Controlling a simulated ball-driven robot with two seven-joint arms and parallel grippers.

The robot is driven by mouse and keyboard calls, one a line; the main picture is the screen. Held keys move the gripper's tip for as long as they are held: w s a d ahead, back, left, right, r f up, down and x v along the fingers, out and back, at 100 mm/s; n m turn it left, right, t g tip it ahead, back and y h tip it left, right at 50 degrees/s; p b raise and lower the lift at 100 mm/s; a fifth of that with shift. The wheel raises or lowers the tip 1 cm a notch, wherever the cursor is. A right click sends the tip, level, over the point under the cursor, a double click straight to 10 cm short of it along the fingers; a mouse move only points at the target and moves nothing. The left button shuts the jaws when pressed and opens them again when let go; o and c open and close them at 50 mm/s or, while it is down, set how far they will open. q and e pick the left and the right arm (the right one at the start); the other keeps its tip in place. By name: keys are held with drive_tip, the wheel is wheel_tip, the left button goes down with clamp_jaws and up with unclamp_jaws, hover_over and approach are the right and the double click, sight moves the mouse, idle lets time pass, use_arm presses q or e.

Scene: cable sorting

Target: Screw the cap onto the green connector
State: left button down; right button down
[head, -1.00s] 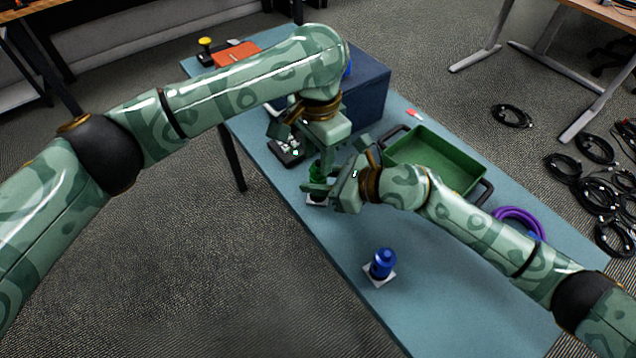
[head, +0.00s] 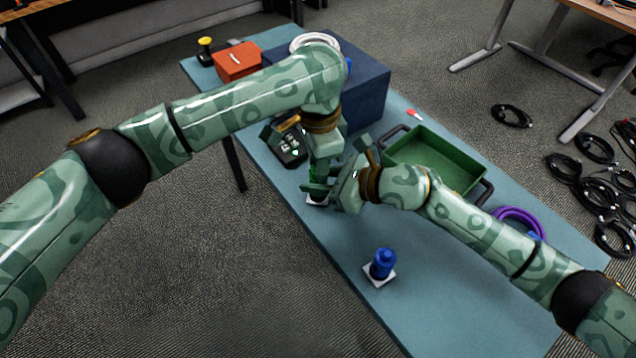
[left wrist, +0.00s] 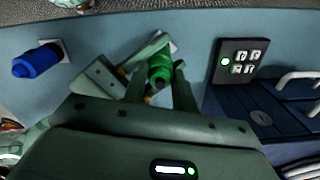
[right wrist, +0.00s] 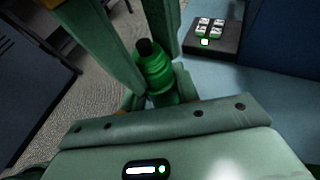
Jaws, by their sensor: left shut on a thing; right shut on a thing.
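The green connector (right wrist: 160,75) stands upright over a small white plate (head: 316,202), with both grippers around it. Its green body with a dark tip also shows in the left wrist view (left wrist: 160,68). My left gripper (head: 319,178) reaches down from above and is shut on the upper green part, which I take to be the cap. My right gripper (head: 338,190) comes in from the right and is shut on the green connector lower down. The fingers hide the joint between cap and connector, so I cannot tell how far the cap is seated.
A blue connector (head: 382,264) stands on its own white plate nearer the front. A dark blue box (head: 365,95) and a black keypad device (head: 289,150) stand behind.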

use_arm(q)
drive_tip(key=m, duration=0.9)
drive_tip(key=shift+w+m, duration=0.1)
drive_tip(key=shift+m, duration=0.2)
drive_tip(key=m, duration=0.7)
drive_tip(key=shift+m, duration=0.3)
drive_tip(key=shift+a, duration=0.1)
drive_tip(key=c, duration=1.1)
unclamp_jaws()
use_arm(e)
drive_tip(key=shift+s, duration=0.1)
use_arm(q)
drive_tip(key=shift+r, duration=2.2)
